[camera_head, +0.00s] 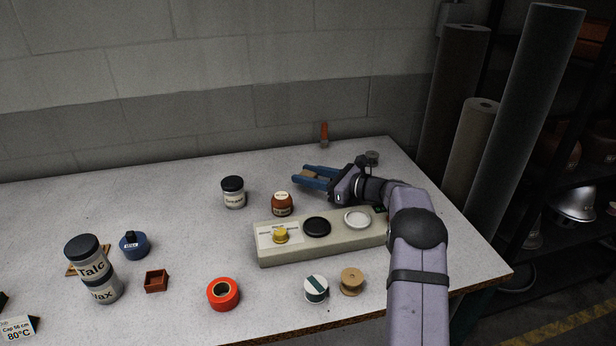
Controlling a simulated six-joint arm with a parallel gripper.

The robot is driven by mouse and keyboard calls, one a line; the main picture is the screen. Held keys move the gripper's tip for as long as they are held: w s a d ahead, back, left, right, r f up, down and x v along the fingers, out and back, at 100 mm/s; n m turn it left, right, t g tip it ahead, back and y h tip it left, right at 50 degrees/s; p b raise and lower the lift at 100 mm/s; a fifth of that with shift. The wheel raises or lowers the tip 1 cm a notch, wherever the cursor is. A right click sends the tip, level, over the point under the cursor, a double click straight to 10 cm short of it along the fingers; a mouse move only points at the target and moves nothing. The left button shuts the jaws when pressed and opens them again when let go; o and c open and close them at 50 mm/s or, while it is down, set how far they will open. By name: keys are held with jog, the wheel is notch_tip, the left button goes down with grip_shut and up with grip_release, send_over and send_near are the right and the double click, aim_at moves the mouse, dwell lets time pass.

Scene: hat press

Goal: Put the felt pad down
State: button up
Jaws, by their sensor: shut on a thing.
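My gripper (305,180) has blue fingers and reaches in from the right over the back middle of the table. The fingers hide part of the piece. I cannot tell exactly how high it is above the grey speckled table (190,190).
A panel (285,253) with a yellow knob and black and white round buttons stands in front of my gripper. Nearby are a brown jar (282,206), a black-lidded jar (233,195) and an orange-topped item (324,132). The table's back left is clear.

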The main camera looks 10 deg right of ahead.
jog(key=o, duration=1)
jog(key=shift+s+f, duration=0.15)
jog(key=shift+f, duration=0.65)
jog(key=shift+o, duration=0.2)
jog(key=shift+r, duration=0.3)
jog(key=s+d+r, duration=0.1)
jog(key=d, duration=0.1)
jog(key=s+d+r, duration=0.1)
jog(key=s, duration=0.1)
jog(key=shift+s+d, duration=0.15)
jog(key=shift+d, duration=0.25)
notch_tip(320, 180, up, 7)
jog(key=shift+a, duration=0.15)
